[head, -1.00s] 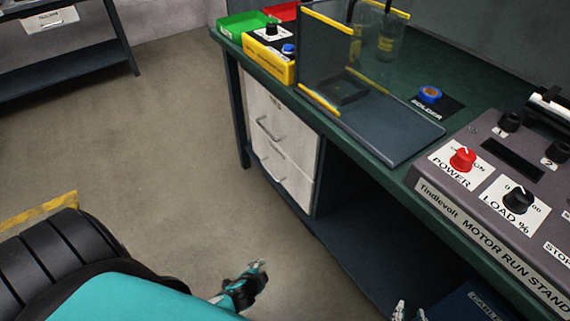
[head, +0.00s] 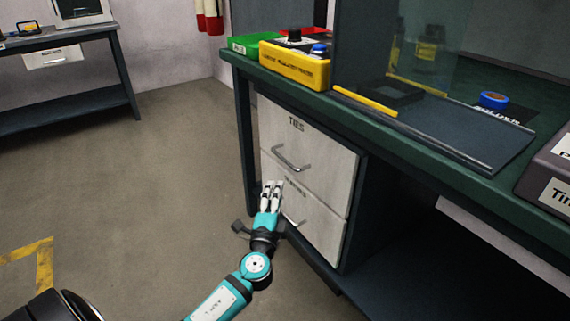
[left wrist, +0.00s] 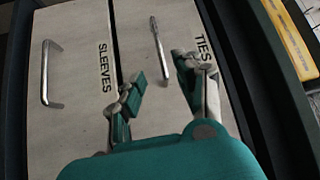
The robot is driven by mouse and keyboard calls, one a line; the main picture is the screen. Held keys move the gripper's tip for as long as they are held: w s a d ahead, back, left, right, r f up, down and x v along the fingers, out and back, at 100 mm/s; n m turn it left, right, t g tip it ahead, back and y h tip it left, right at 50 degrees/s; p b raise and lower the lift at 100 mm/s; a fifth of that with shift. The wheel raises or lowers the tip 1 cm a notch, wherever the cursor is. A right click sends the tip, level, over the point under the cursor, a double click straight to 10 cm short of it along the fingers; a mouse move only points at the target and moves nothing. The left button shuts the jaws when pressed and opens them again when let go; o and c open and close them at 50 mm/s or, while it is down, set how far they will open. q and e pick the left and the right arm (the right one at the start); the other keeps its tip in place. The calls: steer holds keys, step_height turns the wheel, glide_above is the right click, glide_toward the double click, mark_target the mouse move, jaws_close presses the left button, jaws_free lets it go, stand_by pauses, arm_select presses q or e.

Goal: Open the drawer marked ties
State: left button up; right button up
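The ties drawer (head: 322,152) is the upper white drawer under the green bench, marked TIES, with a metal bar handle (head: 291,159). It looks shut. In the left wrist view the ties drawer (left wrist: 136,28) is on the right and its handle (left wrist: 159,50) lies ahead of the fingers. My left gripper (head: 272,186) is in front of the drawers, just below the ties handle in the head view. In the left wrist view the left gripper (left wrist: 155,80) is open and empty, its fingers apart. The right gripper is not in view.
The sleeves drawer (head: 320,222) is directly below, with its own handle (left wrist: 46,75). The bench top (head: 455,135) holds a yellow control box (head: 295,66), a green bin (head: 246,45) and a blue solder roll (head: 493,99). Open floor (head: 160,160) lies left.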

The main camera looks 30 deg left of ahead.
mark_target(285, 159)
arm_select(q)
steer(key=b+x, duration=0.2)
steer(key=x, duration=1.1)
steer(key=shift+w+a, duration=0.15)
steer(key=shift+w, duration=0.15)
jaws_close()
